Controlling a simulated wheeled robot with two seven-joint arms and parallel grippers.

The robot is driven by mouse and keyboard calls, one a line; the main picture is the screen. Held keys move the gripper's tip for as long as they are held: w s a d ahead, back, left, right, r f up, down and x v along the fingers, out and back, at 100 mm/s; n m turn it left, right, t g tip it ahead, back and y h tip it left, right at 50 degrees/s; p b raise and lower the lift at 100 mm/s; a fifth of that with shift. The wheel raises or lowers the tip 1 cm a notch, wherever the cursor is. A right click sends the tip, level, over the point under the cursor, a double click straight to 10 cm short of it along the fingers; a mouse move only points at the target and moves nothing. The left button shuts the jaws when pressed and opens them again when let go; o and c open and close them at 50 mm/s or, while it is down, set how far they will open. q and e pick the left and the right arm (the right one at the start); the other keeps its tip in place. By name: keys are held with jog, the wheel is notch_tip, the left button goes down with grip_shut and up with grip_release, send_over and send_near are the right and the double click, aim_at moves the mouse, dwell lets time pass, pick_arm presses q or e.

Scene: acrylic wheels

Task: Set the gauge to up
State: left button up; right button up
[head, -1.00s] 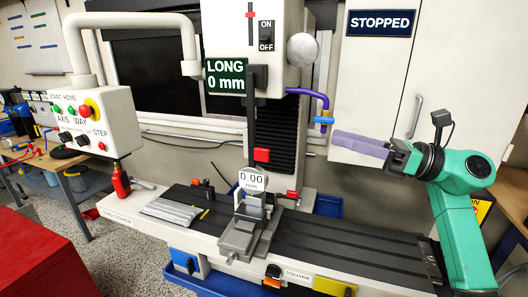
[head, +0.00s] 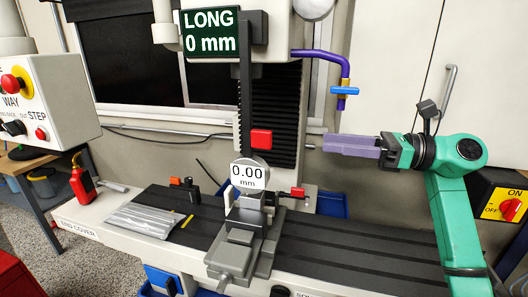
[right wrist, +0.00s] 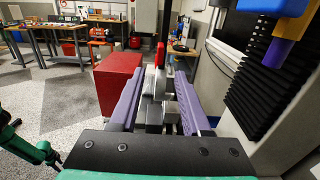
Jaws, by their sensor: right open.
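The gauge (head: 249,174) is a small round body with a white face reading 0.00 mm. It stands at the foot of a dark upright bar, just above the grey vise (head: 240,240) on the machine bed. A red block (head: 261,139) sits above it. My right gripper (head: 328,143), with purple fingers, is right of the gauge and higher in the picture, apart from it. In the right wrist view its fingers (right wrist: 158,82) are spread with a gap between them. Grey and red machine parts show beyond that gap; I cannot pick out the gauge there. My left gripper is in neither view.
A green LONG 0 mm display (head: 210,33) hangs above. A blue-handled purple pipe (head: 344,72) is above my right gripper. The control box (head: 45,100) and red bottle (head: 82,182) are at left. The dark bed (head: 350,245) right of the vise is clear.

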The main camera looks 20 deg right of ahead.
jog(key=p, duration=0.3)
send_near(265, 131)
jog(key=a, duration=0.1)
jog(key=p+x, duration=0.1)
jog(key=x, duration=0.1)
jog(key=p+x, duration=0.1)
jog(key=x, duration=0.2)
jog(key=p+x, duration=0.1)
jog(key=x, duration=0.2)
jog(key=shift+w+f, duration=0.35)
jog(key=shift+w, duration=0.15)
jog(key=shift+w+a+f, duration=0.15)
jog(key=shift+w+a, duration=0.05)
jog(key=shift+a, duration=0.2)
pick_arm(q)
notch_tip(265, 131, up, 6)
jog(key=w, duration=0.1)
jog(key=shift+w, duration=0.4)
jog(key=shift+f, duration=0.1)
pick_arm(e)
jog(key=shift+d, duration=0.1)
grip_shut()
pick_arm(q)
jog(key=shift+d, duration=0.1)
